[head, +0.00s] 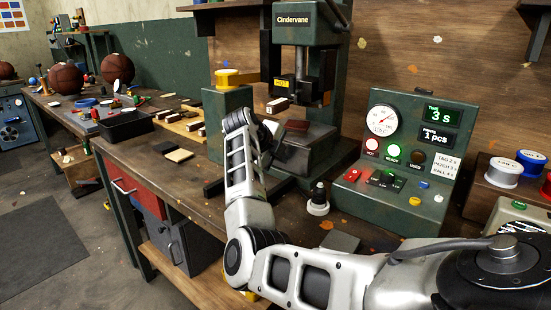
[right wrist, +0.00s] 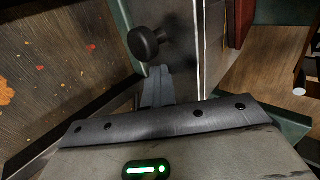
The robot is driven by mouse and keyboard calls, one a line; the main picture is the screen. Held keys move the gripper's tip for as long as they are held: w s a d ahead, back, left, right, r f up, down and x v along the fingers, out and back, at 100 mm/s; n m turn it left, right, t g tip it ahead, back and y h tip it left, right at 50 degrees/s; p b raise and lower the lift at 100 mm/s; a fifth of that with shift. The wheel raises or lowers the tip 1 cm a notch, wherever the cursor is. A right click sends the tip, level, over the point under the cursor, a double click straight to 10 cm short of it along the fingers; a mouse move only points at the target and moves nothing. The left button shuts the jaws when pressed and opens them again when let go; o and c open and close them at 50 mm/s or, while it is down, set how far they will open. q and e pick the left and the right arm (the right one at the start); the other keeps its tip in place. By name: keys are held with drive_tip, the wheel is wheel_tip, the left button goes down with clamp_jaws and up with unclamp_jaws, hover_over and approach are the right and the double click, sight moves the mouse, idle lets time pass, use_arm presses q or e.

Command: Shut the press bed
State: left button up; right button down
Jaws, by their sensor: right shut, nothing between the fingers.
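The green Cindervane press (head: 338,75) stands at the back of the bench. Its grey press bed (head: 309,140) sticks out toward the front below the hot head, with a dark brown patch (head: 297,126) on top. My right arm reaches up from the lower right, and its gripper (head: 270,130) is beside the bed's left front, largely hidden by the wrist. In the right wrist view the closed fingertips (right wrist: 158,86) are just short of a round black knob (right wrist: 147,42) in front of the bed's grey face (right wrist: 184,45). I cannot tell whether they touch. My left gripper is out of view.
A control console (head: 394,150) with a gauge and lit buttons stands to the right. A small dark-handled tool (head: 318,197) stands on a white base in front of the press. A black tray (head: 125,125) and leather balls (head: 118,68) are at the left.

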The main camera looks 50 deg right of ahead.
drive_tip(key=shift+d+r, duration=0.15)
drive_tip(key=a+f+v, duration=0.2)
drive_tip(key=v, duration=1.1)
drive_tip(key=shift+f+p, duration=0.15)
drive_tip(key=shift+p, duration=0.3)
drive_tip(key=shift+s, duration=0.1)
